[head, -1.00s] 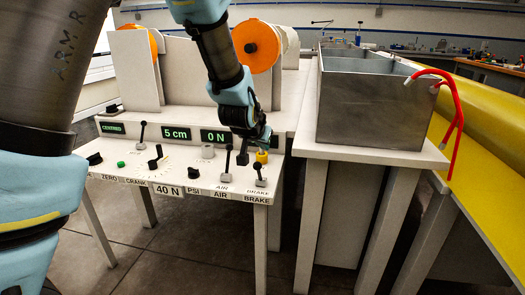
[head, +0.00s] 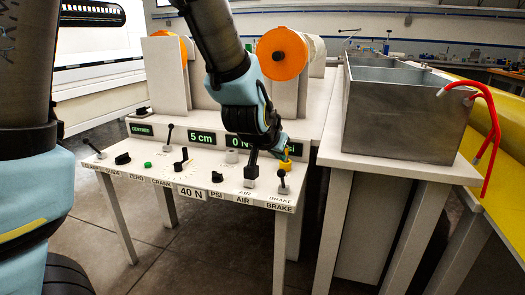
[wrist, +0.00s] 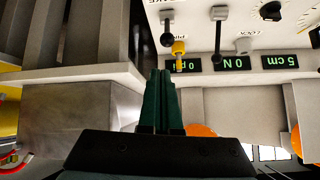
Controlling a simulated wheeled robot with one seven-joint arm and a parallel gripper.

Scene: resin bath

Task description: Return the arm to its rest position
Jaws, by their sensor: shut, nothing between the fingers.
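My arm reaches over the white control panel (head: 222,182) in the head view. My gripper (head: 284,150) is near the panel's right end, close to the yellow knob (head: 287,165). In the wrist view my gripper (wrist: 161,72) has its dark green fingers together with nothing between them. The yellow knob (wrist: 179,48) shows just past the fingertips there; I cannot tell whether they touch it. The AIR lever (head: 251,170) and the BRAKE lever (head: 283,184) stand beside my gripper in the head view. Part of the green displays (head: 203,139) is hidden behind my arm.
An open metal bath (head: 400,118) stands on a white table at the right, with a red hose (head: 494,120) over its edge. Orange rolls (head: 283,53) stand behind the panel. A yellow roll (head: 509,130) lies at the far right. Floor in front is clear.

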